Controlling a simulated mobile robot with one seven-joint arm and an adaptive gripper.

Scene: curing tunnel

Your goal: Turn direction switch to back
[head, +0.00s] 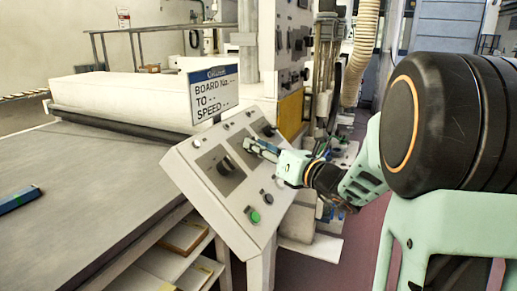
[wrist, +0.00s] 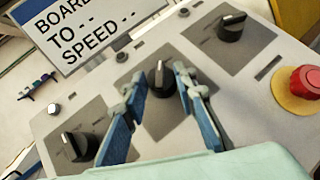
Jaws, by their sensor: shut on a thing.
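A sloped grey control panel (head: 190,185) carries three black rotary switches on grey plates. In the wrist view the middle rotary switch (wrist: 161,84) sits between the blue fingers of my gripper (wrist: 160,76), which is shut on it. Its white mark points roughly up in the picture. The labels on the plates are too small to read, so I cannot tell by name which is the direction switch. In the head view my gripper (head: 252,146) reaches the panel from the right and hides the middle switch.
Another switch (wrist: 76,146) is at lower left and a third (wrist: 232,27) at upper right. A red emergency stop (wrist: 302,84) and a green button (head: 254,216) are on the panel. A sign (head: 213,92) stands behind it. A conveyor belt (head: 75,185) lies left.

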